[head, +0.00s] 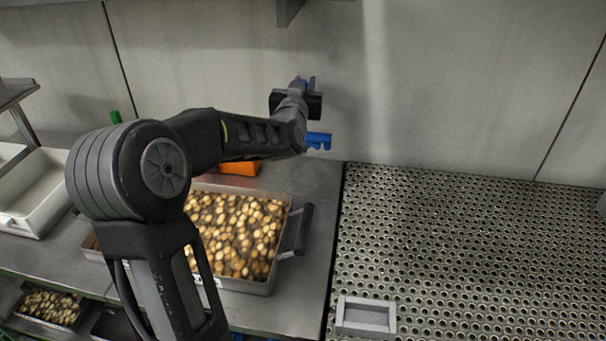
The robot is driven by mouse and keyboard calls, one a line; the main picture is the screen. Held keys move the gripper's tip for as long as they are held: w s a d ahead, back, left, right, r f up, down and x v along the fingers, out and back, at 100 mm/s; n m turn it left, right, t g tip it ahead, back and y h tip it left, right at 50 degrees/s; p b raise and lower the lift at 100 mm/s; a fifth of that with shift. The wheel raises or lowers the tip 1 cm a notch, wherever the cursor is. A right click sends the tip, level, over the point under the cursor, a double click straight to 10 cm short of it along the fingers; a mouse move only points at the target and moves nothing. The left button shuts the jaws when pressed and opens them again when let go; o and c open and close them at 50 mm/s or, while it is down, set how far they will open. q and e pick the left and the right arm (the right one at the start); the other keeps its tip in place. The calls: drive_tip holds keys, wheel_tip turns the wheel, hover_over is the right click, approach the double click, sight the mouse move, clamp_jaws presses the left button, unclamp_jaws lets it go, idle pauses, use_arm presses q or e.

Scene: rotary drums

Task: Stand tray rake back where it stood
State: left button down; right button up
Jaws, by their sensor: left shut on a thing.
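My left arm reaches across the picture toward the back wall, and its left gripper (297,96) is shut on a blue thing, seemingly the tray rake (319,141). A blue notched end shows just below and right of the gripper, and more blue shows above it. The gripper and wrist hide the rest of the rake. It is held up in front of the wall, above the back of the steel counter; I cannot tell how far it is from either. My right gripper is not in view.
A metal tray (294,230) of round brown-yellow pieces stands on the counter (310,270) below my arm. An orange block (240,168) is behind it. A white bin (32,196) is at left. A perforated metal surface (480,240) at right is mostly clear, with a small grey dish (366,316) in front.

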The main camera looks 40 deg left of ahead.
use_arm(q)
wheel_tip(320, 180, down, 6)
drive_tip(key=shift+f+p, duration=0.15)
drive_tip(key=shift+p, duration=0.15)
wheel_tip(320, 180, down, 4)
drive_tip(key=shift+r, duration=0.15)
idle(0.4)
drive_tip(key=c, duration=1.7)
unclamp_jaws()
drive_tip(key=shift+f, duration=0.2)
drive_tip(key=o, duration=0.5)
